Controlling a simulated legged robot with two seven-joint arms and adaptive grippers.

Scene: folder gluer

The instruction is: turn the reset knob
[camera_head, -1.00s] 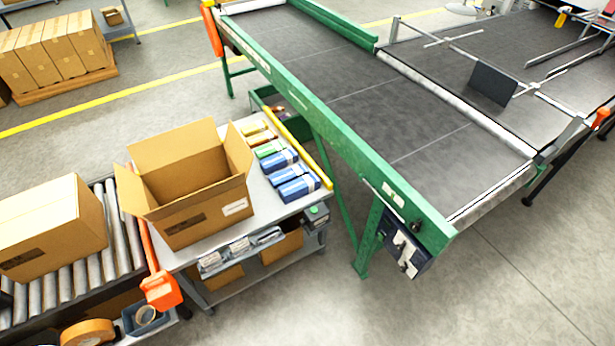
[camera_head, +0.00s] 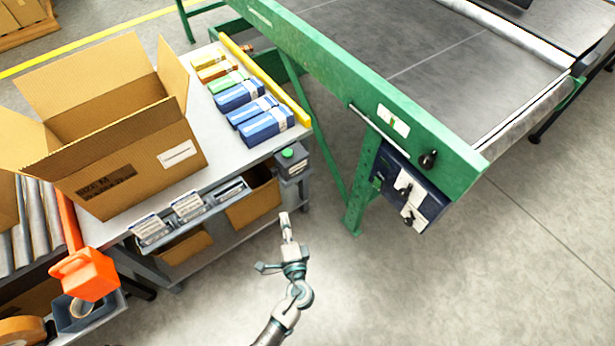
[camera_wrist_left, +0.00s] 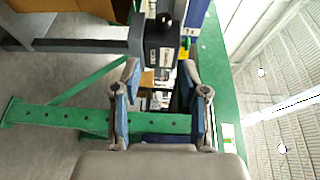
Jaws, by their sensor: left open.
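A dark control box (camera_head: 408,190) hangs under the near end of the green conveyor rail, with white plates and dark knobs on its face. A black knob (camera_head: 428,160) sits on the rail just above it. I cannot tell which of these is the reset knob. My left gripper (camera_head: 273,242) is in the head view, left of and lower in the picture than the control box, apart from it and empty. In the left wrist view its two blue-padded fingers (camera_wrist_left: 160,88) are spread open with nothing between them. My right gripper is not in view.
The green rail (camera_head: 350,75) and its leg (camera_head: 362,190) stand beside the box. A packing table (camera_head: 190,185) with an open carton (camera_head: 125,150) and several blue packs is at left. A grey device with a green button (camera_head: 291,160) is at its corner.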

